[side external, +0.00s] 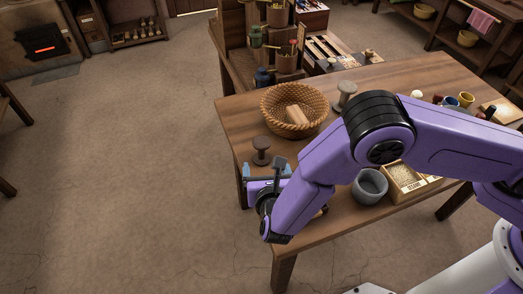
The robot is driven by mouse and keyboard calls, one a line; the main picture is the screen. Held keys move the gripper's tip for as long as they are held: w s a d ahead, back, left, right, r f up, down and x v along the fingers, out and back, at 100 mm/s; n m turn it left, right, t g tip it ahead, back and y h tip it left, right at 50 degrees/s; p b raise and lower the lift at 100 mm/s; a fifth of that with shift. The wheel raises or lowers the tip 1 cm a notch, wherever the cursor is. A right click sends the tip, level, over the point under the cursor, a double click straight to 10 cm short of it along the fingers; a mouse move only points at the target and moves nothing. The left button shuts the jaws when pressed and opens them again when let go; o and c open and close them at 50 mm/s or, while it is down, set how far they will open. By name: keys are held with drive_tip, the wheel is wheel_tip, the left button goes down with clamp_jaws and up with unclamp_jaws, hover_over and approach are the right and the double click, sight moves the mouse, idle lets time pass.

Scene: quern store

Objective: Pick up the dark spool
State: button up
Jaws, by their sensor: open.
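The dark spool (261,151) stands upright near the left edge of the wooden table, in front of the wicker basket. My gripper (267,170) is just on the near side of the spool, low over the table's left edge. Its bluish fingers are spread apart and nothing shows between them. The spool's lower part is close to the gripper in the picture; I cannot tell whether they touch. A second, greyer spool (345,92) stands farther back, right of the basket.
The wicker basket (272,103) holds a pale wooden block (297,114). A grey bowl (369,188) and a grain box (405,181) stand at the near side, partly behind my arm. Small cups, including a yellow one (466,99), stand at the right. Bare table (240,118) lies left of the basket.

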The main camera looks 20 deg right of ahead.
sight(261, 140)
drive_tip(key=x, duration=1.7)
drive_tip(key=shift+d+f, duration=0.1)
drive_tip(key=shift+f, duration=0.1)
drive_tip(key=c, duration=1.2)
